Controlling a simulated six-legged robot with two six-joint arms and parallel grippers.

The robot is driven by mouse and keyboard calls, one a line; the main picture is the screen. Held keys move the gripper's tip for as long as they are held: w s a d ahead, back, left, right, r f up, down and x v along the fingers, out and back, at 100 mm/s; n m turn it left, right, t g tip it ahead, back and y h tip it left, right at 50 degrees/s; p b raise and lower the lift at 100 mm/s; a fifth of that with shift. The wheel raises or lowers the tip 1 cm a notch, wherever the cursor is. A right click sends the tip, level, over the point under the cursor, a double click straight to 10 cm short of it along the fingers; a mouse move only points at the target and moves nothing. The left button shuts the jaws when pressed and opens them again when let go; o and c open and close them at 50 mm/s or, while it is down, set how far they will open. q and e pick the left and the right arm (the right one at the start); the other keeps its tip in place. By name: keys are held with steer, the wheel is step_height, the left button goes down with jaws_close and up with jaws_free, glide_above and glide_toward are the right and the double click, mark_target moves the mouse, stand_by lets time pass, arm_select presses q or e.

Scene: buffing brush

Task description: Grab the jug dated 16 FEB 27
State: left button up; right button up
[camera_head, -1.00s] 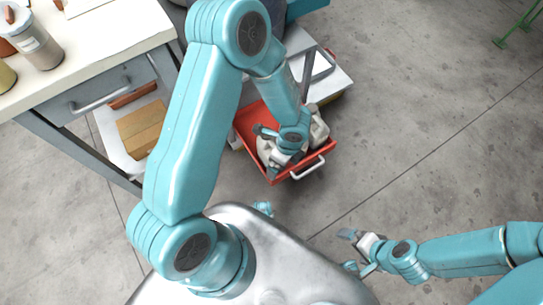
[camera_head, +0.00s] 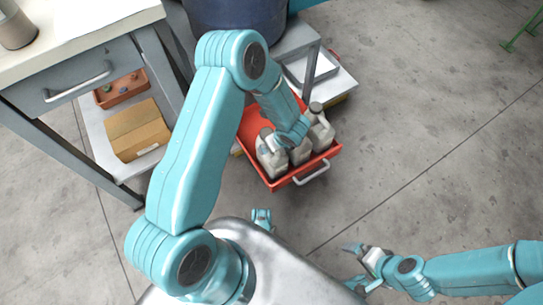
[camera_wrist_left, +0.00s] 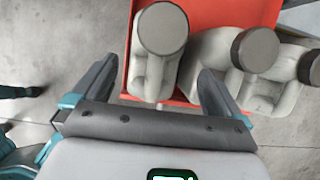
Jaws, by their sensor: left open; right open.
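Several-coloured marks or dates cannot be read on the 3 pale grey jugs with dark grey caps. They stand in a red tray (camera_head: 331,152): a left jug (camera_head: 272,163), a middle jug (camera_head: 301,154) and a right jug (camera_head: 323,133). My left gripper (camera_wrist_left: 160,72) is open above the tray. My right gripper (camera_head: 352,266) is open and empty, over the floor, away from the tray.
A workbench (camera_head: 75,28) with a drawer stands at the left. A cardboard box (camera_head: 138,130) and a reddish-brown bin (camera_head: 120,90) sit on its lower shelf. A dark blue drum (camera_head: 270,18) stands behind my left arm.

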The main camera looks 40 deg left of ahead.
arm_select(q)
steer(key=x, duration=0.1)
steer(key=b+x, duration=0.1)
steer(key=x, duration=0.1)
steer(key=b+x, duration=0.1)
steer(key=x, duration=0.1)
steer(key=shift+s+d+f, duration=0.1)
steer(key=shift+s+f, duration=0.1)
steer(key=shift+s, duration=0.15)
steer(key=shift+r, duration=0.1)
steer(key=shift+c, duration=0.3)
jaws_close()
steer(key=shift+r, duration=0.1)
